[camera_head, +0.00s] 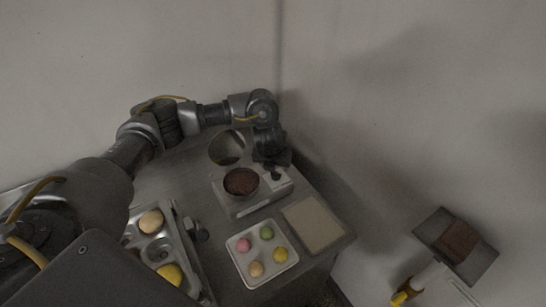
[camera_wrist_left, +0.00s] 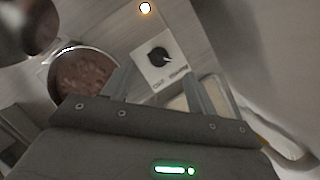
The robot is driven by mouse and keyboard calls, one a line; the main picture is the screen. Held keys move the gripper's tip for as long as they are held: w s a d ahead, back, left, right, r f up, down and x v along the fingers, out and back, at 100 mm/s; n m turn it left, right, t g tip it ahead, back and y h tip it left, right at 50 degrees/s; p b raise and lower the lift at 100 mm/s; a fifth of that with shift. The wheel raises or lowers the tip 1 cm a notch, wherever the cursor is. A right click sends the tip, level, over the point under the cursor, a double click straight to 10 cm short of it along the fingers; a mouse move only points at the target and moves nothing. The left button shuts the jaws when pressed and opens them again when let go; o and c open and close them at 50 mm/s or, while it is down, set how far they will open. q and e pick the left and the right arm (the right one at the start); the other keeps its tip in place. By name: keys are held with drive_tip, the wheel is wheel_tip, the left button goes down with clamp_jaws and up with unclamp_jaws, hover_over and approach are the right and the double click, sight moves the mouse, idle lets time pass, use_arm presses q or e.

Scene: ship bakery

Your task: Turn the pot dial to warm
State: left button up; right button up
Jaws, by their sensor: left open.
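The pot (camera_head: 241,181) holds brown contents and sits in a grey metal unit on the table; it also shows at left in the wrist view (camera_wrist_left: 85,78). The pot dial (camera_wrist_left: 159,56) is a black round knob on a pale plate with printed labels. Its small white mark seems to point right, toward the right-hand label. My left gripper (camera_head: 274,163) is above the unit's right side, beside the pot. In the wrist view its open fingers (camera_wrist_left: 159,78) stand either side of the dial plate, with nothing between them. I cannot tell the gap to the knob. My right gripper is not seen.
A white tray (camera_head: 241,264) with several coloured round pieces stands in front. A pale flat board (camera_head: 313,224) lies right of it. A metal tray (camera_head: 183,242) with round pieces is at left. A small orange light (camera_wrist_left: 145,8) glows beyond the dial. Walls stand close behind.

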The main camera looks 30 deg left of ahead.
use_arm(q)
drive_tip(key=v, duration=0.5)
drive_tip(key=shift+p, duration=0.35)
drive_tip(key=shift+s, duration=0.1)
